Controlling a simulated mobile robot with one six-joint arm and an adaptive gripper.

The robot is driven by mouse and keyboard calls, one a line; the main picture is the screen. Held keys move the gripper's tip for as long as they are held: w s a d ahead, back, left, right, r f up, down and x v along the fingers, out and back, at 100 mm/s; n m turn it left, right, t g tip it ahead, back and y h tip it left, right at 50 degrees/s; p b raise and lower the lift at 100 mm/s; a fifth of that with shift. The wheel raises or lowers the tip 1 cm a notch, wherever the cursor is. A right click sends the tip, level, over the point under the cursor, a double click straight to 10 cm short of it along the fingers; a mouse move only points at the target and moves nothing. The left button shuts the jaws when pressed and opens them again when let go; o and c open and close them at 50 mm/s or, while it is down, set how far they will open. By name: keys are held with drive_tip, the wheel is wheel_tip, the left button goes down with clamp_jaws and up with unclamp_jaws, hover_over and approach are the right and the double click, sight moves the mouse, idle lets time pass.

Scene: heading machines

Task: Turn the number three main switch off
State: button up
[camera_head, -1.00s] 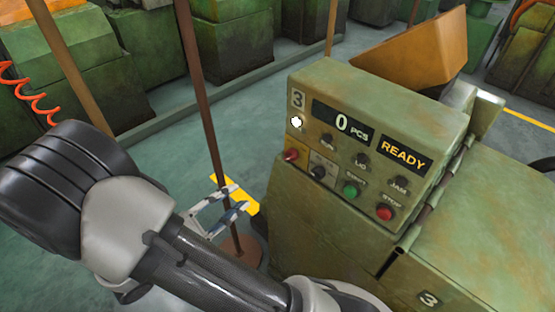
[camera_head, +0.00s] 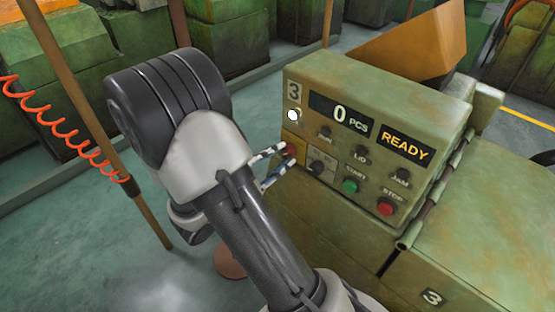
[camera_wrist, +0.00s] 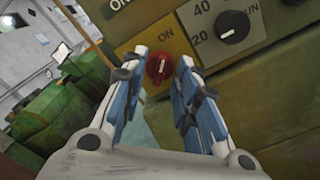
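The number three machine's control box (camera_head: 360,108) carries a "3" label, a lit white lamp (camera_head: 293,115), a "0 PCS" display and a "READY" display. The main switch is a red rotary knob (camera_head: 290,150) on a yellow plate at the box's lower left. In the wrist view the red knob (camera_wrist: 158,70) has a pale pointer line, with "ON" printed to its upper right. My gripper (camera_head: 276,164) is at the knob. In the wrist view my gripper (camera_wrist: 160,74) is open, with one fingertip on each side of the knob. I cannot tell whether the fingers touch it.
A black dial (camera_wrist: 220,27) marked 20 and 40 sits just right of the switch. The green start button (camera_head: 350,186) and red stop button (camera_head: 385,207) are farther right. A brown post (camera_head: 100,120) with an orange coiled hose (camera_head: 60,137) stands at left.

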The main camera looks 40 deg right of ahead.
clamp_jaws()
idle(0.4)
drive_tip(key=shift+n+p, duration=0.4)
drive_tip(key=shift+p, duration=0.05)
drive_tip(key=shift+r+n+p, duration=0.15)
drive_tip(key=shift+n+p, duration=0.85)
drive_tip(key=n+p, duration=0.8)
drive_tip(key=n, duration=0.1)
drive_tip(key=shift+n+p, duration=0.3)
drive_tip(key=shift+n, duration=0.1)
drive_tip(key=n+p, duration=0.3)
drive_tip(key=n, duration=0.2)
drive_tip(key=shift+w, duration=0.1)
drive_tip(key=shift+f+n, duration=0.2)
drive_tip(key=shift+n, duration=0.2)
